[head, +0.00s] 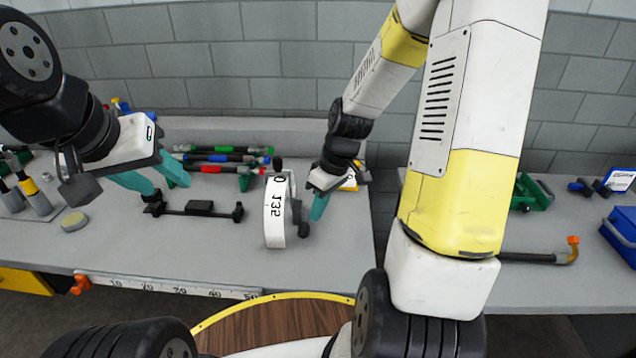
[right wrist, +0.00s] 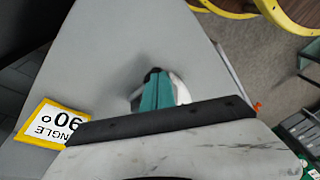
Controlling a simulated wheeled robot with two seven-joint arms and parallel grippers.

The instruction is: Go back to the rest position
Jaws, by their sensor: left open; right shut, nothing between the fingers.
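My left gripper (head: 168,186) is at the left in the head view, above the grey table (head: 120,240). Its teal fingers are apart and nothing is between them. My right gripper (head: 317,210) hangs over the table just right of a white upright ring marked 135 (head: 274,215). Its teal fingers are shut and empty; they also show together in the right wrist view (right wrist: 156,92), with a white curved piece (right wrist: 181,90) behind them. I cannot tell whether they touch the ring.
A black stand (head: 200,208) lies left of the ring. Several colour-banded tools (head: 225,158) lie behind it. A yellow-edged angle card (right wrist: 52,124) lies near my right gripper. A wooden, yellow-rimmed round surface (head: 270,325) is in front. A blue box (head: 622,235) is far right.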

